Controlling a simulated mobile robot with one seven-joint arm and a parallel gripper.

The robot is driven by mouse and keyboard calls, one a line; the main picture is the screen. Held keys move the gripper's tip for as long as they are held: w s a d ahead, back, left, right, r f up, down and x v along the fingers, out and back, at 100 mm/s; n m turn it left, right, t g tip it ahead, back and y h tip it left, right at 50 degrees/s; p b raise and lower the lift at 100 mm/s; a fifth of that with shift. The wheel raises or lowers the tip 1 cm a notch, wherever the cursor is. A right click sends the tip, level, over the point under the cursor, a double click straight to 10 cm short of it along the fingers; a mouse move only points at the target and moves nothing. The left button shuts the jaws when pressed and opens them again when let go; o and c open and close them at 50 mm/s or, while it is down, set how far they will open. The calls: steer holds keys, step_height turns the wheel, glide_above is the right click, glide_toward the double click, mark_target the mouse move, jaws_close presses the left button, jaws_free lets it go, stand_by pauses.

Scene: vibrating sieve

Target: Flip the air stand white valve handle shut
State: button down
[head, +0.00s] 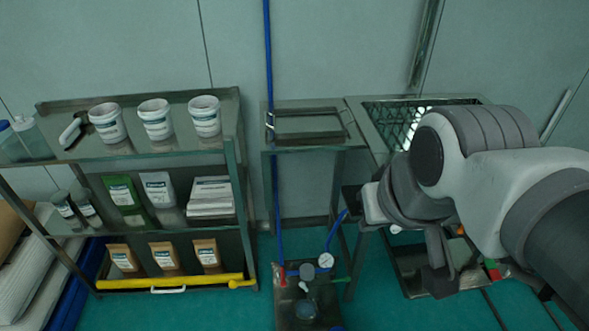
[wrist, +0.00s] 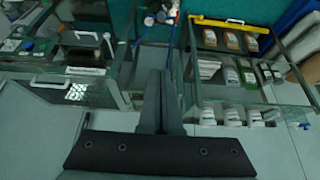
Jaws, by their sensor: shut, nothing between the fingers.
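The air stand (head: 297,312) is low on the floor at the bottom middle of the head view, with a round white-faced gauge (head: 326,260), a red fitting and blue hoses. A small pale piece sits among its fittings, but I cannot tell whether it is the white valve handle or how it is turned. In the wrist view the stand's fittings (wrist: 150,19) are small at the top, beyond the fingers. My gripper (head: 437,282) is to the right of the stand and apart from it. Its fingers (wrist: 162,78) are together and empty.
A metal shelf rack (head: 231,150) with white tubs, pouches and a yellow bar (head: 170,283) stands at the left. A metal table (head: 305,147) and a sieve frame (head: 365,125) stand behind. Green floor (head: 235,312) is clear left of the stand.

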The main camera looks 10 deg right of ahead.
steer(key=shift+a, duration=0.1)
stand_by(0.3)
steer(key=w+a+f+n+g+y+b, duration=0.1)
steer(key=w+a+f+b, duration=0.15)
steer(key=w, duration=0.25)
steer(key=w+a+f+n+y+b, duration=0.1)
steer(key=w+f+b, duration=0.15)
steer(key=w, duration=0.35)
steer(key=w+d+f+y+b, duration=0.15)
steer(key=w+f+b, duration=0.25)
steer(key=w+f, duration=0.85)
steer(key=w+d+f+y+b, duration=0.15)
steer(key=w+f+b, duration=0.25)
steer(key=w+f, duration=0.85)
steer(key=w+d+f+m+b, duration=0.1)
steer(key=d+f+b, duration=0.1)
steer(key=f, duration=1)
steer(key=d+f+b, duration=0.2)
steer(key=f, duration=1)
steer(key=s+d+f+m+b, duration=0.1)
steer(key=s+d+f+b, duration=0.1)
steer(key=f, duration=1.1)
steer(key=s+d+f+m+h+b, duration=0.1)
steer(key=s+f+b, duration=0.1)
steer(key=f, duration=1.1)
steer(key=shift+s+d, duration=0.25)
steer(key=shift+d, duration=0.1)
steer(key=shift+r, duration=0.1)
